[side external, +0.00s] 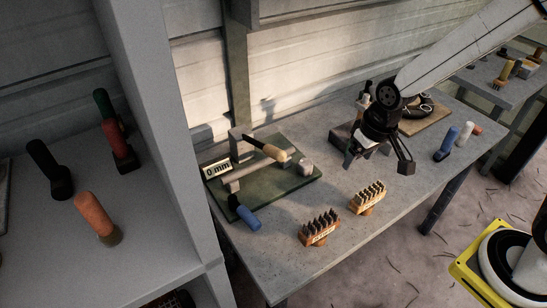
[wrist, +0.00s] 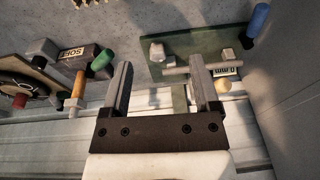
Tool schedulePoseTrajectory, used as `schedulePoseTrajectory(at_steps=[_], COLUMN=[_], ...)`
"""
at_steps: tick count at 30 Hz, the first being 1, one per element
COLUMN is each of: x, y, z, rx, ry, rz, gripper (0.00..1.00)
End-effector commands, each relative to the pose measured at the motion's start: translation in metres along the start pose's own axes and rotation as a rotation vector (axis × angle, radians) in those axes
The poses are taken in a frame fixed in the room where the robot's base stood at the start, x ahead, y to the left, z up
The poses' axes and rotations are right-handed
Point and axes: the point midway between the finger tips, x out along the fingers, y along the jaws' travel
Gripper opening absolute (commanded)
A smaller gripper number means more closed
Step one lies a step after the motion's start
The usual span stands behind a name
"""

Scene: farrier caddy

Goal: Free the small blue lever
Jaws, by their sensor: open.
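The small blue lever (side external: 248,218) sits at the front left corner of a green plate (side external: 290,192), with a dark base at its foot. A blue handle also shows at the plate's corner in the wrist view (wrist: 258,20). My gripper (side external: 378,163) is open and empty, well to the right of the plate in the side view. In the wrist view its fingers (wrist: 160,66) stand apart with nothing between them.
Two bristled wooden brushes (side external: 319,228) (side external: 368,197) stand at the table's front. A shelf (side external: 178,150) with coloured handles rises left of the table. Dark blocks and a green handle (wrist: 102,60) lie near my gripper.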

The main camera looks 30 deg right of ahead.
Motion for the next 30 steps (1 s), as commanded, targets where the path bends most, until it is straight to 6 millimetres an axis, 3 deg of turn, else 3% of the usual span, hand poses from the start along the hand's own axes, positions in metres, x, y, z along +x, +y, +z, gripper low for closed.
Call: schedulePoseTrajectory(at_steps=[9, 19, 20, 24, 27, 30], x=[-0.008, -0.008, -0.008, -0.010, -0.014, -0.021], y=[0.014, 0.015, 0.015, 0.015, 0.015, 0.015], z=[0.017, 0.018, 0.018, 0.018, 0.017, 0.015], rx=[-0.002, -0.003, -0.003, -0.003, -0.003, -0.003], ry=[0.014, 0.015, 0.015, 0.016, 0.018, 0.019], rz=[0.015, 0.017, 0.017, 0.016, 0.016, 0.016], gripper=[0.79, 0.79, 0.72, 0.28, 0.00, 0.00])
